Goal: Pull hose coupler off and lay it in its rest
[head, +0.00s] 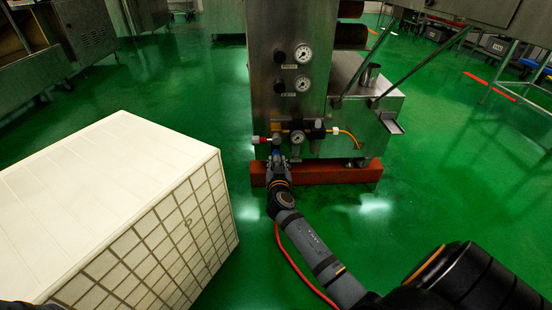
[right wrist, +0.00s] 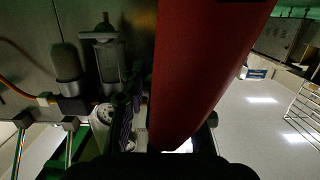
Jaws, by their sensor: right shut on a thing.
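My right gripper (head: 278,163) is at the low front of the steel machine (head: 290,85), just below its row of air fittings. It is shut on the hose coupler, which is mostly hidden by the fingers. A small blue part (head: 276,151) shows at the fingertips, below the fittings. I cannot tell whether the coupler is still on the fitting. The red hose (head: 302,268) trails on the floor below my arm. In the right wrist view the hose (right wrist: 200,65) fills the middle, close to the camera. The coupler's rest cannot be made out. My left gripper is out of view.
A gauge (head: 297,137) and a regulator (head: 318,128) sit beside the gripper, with an orange tube (head: 346,133) at right. A red beam (head: 335,174) lies under the machine. A large white crate (head: 110,200) stands at left. Green floor is clear at right.

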